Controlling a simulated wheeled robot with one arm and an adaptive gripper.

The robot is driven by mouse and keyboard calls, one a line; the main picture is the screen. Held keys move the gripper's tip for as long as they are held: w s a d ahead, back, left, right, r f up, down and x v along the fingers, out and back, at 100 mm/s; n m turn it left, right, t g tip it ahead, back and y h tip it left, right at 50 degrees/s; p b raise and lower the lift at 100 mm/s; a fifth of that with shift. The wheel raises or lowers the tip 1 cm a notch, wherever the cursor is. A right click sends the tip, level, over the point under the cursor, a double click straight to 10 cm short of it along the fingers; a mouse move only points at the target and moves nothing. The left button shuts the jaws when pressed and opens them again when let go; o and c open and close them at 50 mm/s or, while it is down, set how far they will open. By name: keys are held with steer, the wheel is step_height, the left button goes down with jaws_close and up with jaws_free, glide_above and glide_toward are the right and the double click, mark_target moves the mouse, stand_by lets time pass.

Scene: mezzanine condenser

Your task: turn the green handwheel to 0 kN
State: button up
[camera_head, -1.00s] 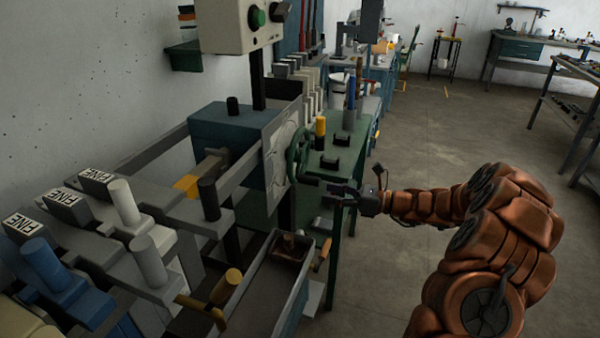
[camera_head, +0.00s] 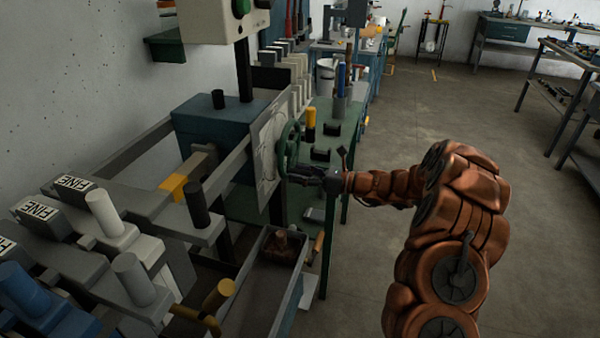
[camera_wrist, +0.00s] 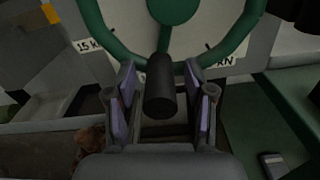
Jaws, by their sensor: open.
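In the head view my gripper (camera_head: 305,174) is at the wheel's lower right. I cannot tell whether a finger touches the knob. A "15 k…" label (camera_wrist: 88,45) shows; the other label is partly hidden.
A green bench (camera_head: 325,130) with a yellow-topped post (camera_head: 310,124) and dark blocks stands behind the wheel. An open trough (camera_head: 268,290) lies below. Levers with "FINE" blocks (camera_head: 40,208) are at the left.

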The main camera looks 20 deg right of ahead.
steer(key=shift+w+a, duration=0.1)
steer(key=shift+a, duration=0.05)
jaws_close()
stand_by(0.4)
